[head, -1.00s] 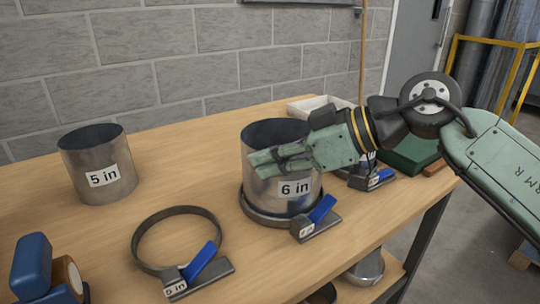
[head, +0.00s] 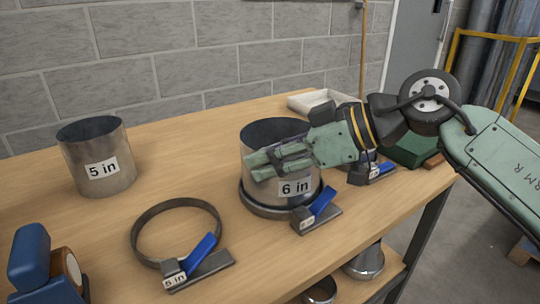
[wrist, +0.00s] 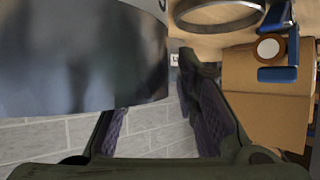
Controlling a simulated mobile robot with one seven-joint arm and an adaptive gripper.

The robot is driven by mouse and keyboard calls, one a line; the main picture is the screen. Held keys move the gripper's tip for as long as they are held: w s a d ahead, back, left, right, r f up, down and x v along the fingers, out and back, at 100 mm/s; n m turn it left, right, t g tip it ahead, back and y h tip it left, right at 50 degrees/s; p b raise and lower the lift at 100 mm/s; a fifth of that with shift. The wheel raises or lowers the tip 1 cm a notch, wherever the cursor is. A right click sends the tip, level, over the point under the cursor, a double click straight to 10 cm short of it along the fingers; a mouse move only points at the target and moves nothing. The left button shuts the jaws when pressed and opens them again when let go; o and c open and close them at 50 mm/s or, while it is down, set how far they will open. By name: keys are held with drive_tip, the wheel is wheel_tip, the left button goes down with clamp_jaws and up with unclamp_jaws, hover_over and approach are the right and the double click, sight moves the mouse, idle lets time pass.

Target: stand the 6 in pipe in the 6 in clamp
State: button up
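The 6 in pipe (head: 262,194), a grey metal cylinder with a "6 in" label, stands upright on the bench. The 6 in clamp (head: 254,207), a dark ring with a blue lever (head: 320,203), surrounds its base. The pipe looks seated inside the ring; its bottom edge is hidden. My gripper (head: 258,163) is in front of the pipe's upper wall, coming from the right, fingers pointing left. In the wrist view the fingers (wrist: 155,105) are spread with nothing between them. The pipe's curved wall (wrist: 80,60) is beside them at upper left. The gripper looks open; whether it touches the pipe is unclear.
A 5 in pipe (head: 97,168) stands at the left rear. An empty 5 in clamp ring (head: 142,215) lies in front of it. A blue tool (head: 30,262) is at the front left. Another blue-lever clamp (head: 378,171), a white tray (head: 305,102) and a green box (head: 415,151) are at the right.

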drive_tip(key=v, duration=1.2)
